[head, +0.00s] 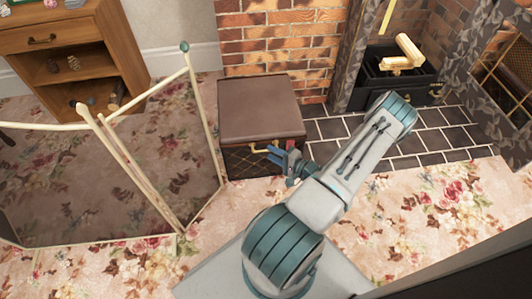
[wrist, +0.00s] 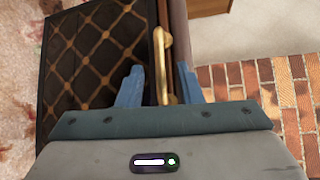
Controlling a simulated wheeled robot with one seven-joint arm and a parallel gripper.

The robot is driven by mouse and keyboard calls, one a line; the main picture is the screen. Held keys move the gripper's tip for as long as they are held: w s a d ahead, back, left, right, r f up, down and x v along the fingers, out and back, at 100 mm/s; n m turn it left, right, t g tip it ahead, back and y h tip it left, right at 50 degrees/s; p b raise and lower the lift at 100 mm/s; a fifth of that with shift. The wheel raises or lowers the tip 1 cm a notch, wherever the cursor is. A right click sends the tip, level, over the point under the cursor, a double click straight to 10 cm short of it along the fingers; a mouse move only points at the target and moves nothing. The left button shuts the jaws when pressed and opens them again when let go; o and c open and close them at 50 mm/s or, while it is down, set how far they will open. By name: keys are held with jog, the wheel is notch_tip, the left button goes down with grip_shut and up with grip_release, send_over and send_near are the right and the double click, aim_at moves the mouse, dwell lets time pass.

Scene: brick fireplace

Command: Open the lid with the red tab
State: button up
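A dark box with a brown lid (head: 259,108) stands on the floor against the brick fireplace, and the lid looks shut. The box front (head: 240,162) has a diamond lattice pattern, also seen in the wrist view (wrist: 98,50). A gold handle (wrist: 163,60) runs along the front near the lid's edge. My gripper (head: 280,158) is at the box front. In the wrist view its two blue fingers (wrist: 160,88) are apart, with the lower end of the handle between them and gaps on both sides.
A pale folding frame screen (head: 135,165) stands left of the box. A wooden shelf unit (head: 75,55) is at the upper left. The fireplace with a log grate (head: 400,78) is at the right, behind dark tiles (head: 440,135). Floral carpet is open in front.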

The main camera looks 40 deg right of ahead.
aim_at(266, 151)
jog(key=shift+b+x, duration=0.35)
jog(key=shift+x, duration=1.45)
